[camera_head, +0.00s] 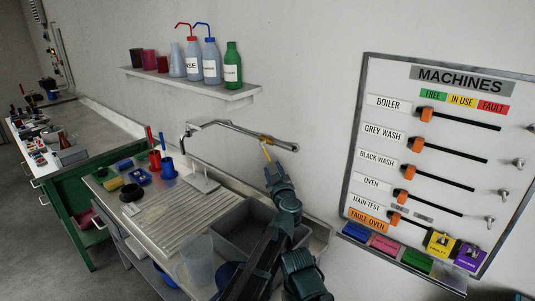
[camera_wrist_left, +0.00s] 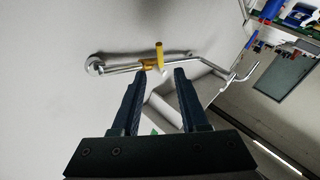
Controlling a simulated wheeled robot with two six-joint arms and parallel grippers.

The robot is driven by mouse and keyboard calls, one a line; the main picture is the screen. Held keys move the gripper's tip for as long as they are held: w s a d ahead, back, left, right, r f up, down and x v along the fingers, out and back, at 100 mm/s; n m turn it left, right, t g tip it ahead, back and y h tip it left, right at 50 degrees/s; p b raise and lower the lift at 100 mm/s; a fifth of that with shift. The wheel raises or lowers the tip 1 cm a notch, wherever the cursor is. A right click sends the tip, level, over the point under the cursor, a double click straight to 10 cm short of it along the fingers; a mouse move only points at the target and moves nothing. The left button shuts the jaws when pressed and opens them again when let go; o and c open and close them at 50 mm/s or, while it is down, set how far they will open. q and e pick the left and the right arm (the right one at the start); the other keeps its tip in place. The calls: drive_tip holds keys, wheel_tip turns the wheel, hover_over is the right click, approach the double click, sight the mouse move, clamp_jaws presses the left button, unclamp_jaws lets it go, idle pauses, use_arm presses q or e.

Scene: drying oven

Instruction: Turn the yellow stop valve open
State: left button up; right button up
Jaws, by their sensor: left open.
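The yellow stop valve lever (camera_head: 267,152) hangs from the metal wall pipe (camera_head: 235,126) above the sink. In the left wrist view the lever (camera_wrist_left: 159,54) stands out from a yellow collar on the pipe (camera_wrist_left: 120,68). My left gripper (camera_head: 271,167) is just below the lever in the head view. In the left wrist view my left gripper (camera_wrist_left: 160,73) is open and empty, with the lever just beyond its fingertips, in line with the gap. I cannot tell whether a fingertip touches it. My right gripper is not in view.
The sink basin (camera_head: 232,214) lies below the pipe, partly hidden by my arm. A shelf (camera_head: 200,93) with several bottles is on the wall to the left. The machines board (camera_head: 350,190) hangs at the right. Cups (camera_head: 168,168) stand on the draining counter.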

sight(267, 154)
use_arm(q)
drive_tip(key=x, duration=1.4)
drive_tip(key=shift+c, duration=0.3)
clamp_jaws()
idle(0.9)
